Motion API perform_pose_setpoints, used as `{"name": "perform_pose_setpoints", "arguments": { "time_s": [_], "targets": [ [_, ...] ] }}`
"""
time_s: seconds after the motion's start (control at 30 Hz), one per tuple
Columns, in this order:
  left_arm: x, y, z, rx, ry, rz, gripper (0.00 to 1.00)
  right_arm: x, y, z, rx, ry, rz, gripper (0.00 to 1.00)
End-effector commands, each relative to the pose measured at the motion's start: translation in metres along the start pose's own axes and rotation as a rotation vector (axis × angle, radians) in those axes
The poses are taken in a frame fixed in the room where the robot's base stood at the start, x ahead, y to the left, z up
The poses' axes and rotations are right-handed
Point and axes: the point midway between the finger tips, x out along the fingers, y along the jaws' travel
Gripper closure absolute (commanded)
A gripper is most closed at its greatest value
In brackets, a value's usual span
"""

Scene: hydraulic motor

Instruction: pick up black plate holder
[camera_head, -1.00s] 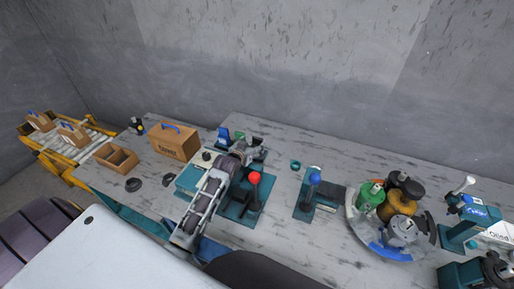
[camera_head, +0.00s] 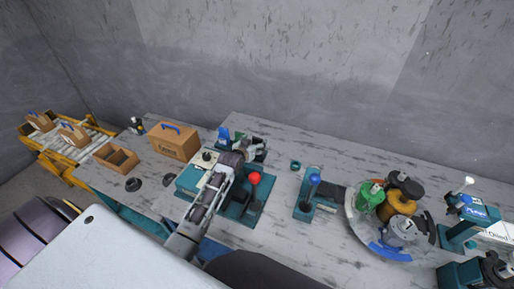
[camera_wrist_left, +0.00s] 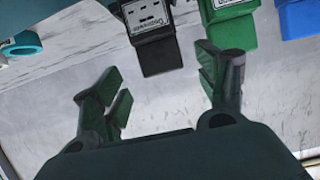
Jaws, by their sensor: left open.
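The black plate holder (camera_wrist_left: 158,52) shows at the top middle of the left wrist view, a dark block with a pale label, partly cut off by the frame edge. My left gripper (camera_wrist_left: 160,78) is open, with its green-padded fingers on either side of the space in front of the black holder; nothing is between them. My right gripper is not in view.
A green holder (camera_wrist_left: 230,28) and a blue holder (camera_wrist_left: 298,18) stand to the right of the black one. A red-knobbed lever (camera_head: 255,178), a blue-knobbed lever (camera_head: 314,178) and a brown box (camera_head: 174,143) stand on the grey table.

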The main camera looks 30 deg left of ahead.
Motion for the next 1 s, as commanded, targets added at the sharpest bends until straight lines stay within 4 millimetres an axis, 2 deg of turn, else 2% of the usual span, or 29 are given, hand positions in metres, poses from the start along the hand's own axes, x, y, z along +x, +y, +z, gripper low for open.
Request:
{"name": "perform_pose_setpoints", "arguments": {
  "time_s": [0.5,1.0],
  "targets": [
    [0.036,-0.002,-0.004,0.000,0.001,0.000,0.27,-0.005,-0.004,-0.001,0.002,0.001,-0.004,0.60],
    [0.039,-0.002,-0.003,0.000,0.001,0.000,0.27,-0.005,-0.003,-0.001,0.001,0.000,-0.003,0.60]
  ]
}}
